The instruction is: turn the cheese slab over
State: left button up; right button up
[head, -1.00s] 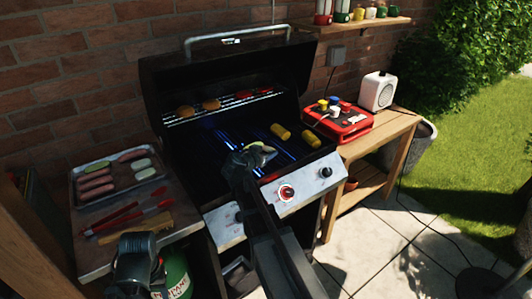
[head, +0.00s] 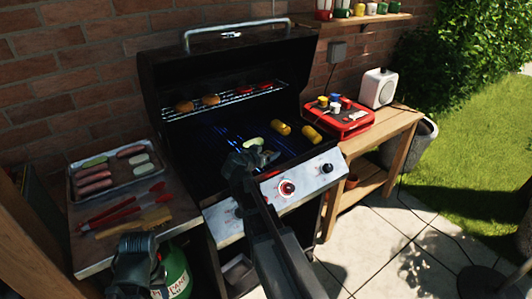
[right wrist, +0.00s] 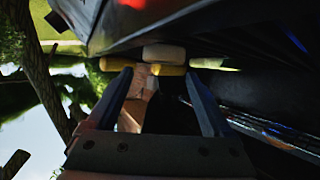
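The cheese slab (head: 254,141), a small pale yellow piece, shows over the grill grate (head: 225,136) just beyond my right gripper (head: 253,157). The gripper's dark fingers are spread apart and hide its near side; I cannot tell whether they touch it or which face is up. In the right wrist view the fingers (right wrist: 159,75) are also apart, with a cream-coloured piece (right wrist: 165,52) just past the tips, probably the slab. My left gripper (head: 138,245) hangs low in front of the side shelf, and its fingers do not show clearly.
Two yellow corn cobs (head: 297,130) lie right of the slab. Buns (head: 184,106) sit on the raised rack. The side shelf holds a food tray (head: 76,201) and red tongs (head: 120,207). A red box (head: 348,126) stands on the wooden table. The open lid (head: 165,72) rises behind.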

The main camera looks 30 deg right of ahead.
dwell(0.3)
jog(key=p+v, duration=0.4)
jog(key=v, duration=0.8)
jog(key=shift+s+r+p, duration=0.1)
jog(key=shift+r+p, duration=0.05)
jog(key=shift+p, duration=0.25)
jog(key=shift+v, duration=0.8)
jog(key=shift+a, duration=0.1)
